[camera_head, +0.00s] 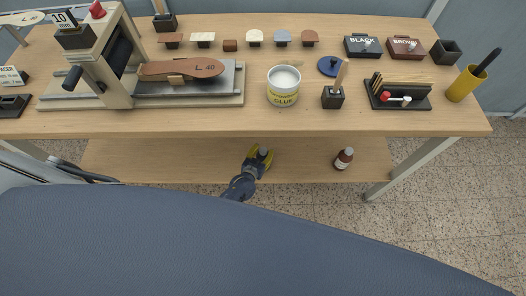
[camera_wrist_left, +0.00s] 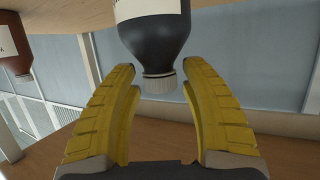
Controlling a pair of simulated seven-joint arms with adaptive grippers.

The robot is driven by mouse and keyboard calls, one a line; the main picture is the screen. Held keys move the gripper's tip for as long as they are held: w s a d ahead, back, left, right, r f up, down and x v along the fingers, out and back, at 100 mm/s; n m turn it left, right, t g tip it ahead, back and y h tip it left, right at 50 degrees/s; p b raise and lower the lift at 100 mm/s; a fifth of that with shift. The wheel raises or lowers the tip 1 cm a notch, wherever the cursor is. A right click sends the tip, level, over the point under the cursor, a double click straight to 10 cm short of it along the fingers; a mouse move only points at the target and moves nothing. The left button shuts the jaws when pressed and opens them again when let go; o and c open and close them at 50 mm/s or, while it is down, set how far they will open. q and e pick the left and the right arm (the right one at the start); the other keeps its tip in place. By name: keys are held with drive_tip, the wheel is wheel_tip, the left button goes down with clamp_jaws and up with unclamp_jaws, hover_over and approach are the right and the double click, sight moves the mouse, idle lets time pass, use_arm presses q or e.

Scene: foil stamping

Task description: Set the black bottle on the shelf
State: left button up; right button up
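The black bottle (camera_wrist_left: 155,35) has a pale label and a light grey ribbed cap (camera_wrist_left: 160,82). It appears upside down in the left wrist view, as does the scene there. My left gripper (camera_head: 263,155) has yellow fingers and is over the lower wooden shelf (camera_head: 200,160) in the head view. In the left wrist view its fingers (camera_wrist_left: 160,70) are spread, with the cap between them and the bottle body at and past the fingertips. A grey cap top shows between the fingers in the head view. The bottle's base is out of view, so I cannot tell its contact with the shelf.
A brown bottle (camera_head: 344,159) with a white label stands on the shelf to the right, also seen in the left wrist view (camera_wrist_left: 14,45). The workbench top (camera_head: 210,122) overhangs the shelf, carrying a glue tin (camera_head: 284,88) and a stamping press. Shelf space between the bottles is clear.

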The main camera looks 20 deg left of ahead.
use_arm(q)
drive_tip(key=shift+r, duration=0.15)
drive_tip(key=v, duration=1.2)
drive_tip(key=s+a+f+m+g, duration=0.25)
drive_tip(key=s+f+g, duration=0.45)
drive_tip(key=s+f, duration=1.35)
drive_tip(key=s+a+f+g, duration=0.2)
drive_tip(key=s+a+f, duration=0.1)
drive_tip(key=s, duration=0.7)
drive_tip(key=s+a+f+g+y, duration=0.1)
drive_tip(key=s+a+f+g, duration=0.2)
drive_tip(key=s, duration=0.6)
wheel_tip(320, 180, down, 2)
drive_tip(key=shift+s+f+g, duration=0.25)
drive_tip(key=shift+s+g, duration=0.05)
drive_tip(key=shift+s, duration=0.05)
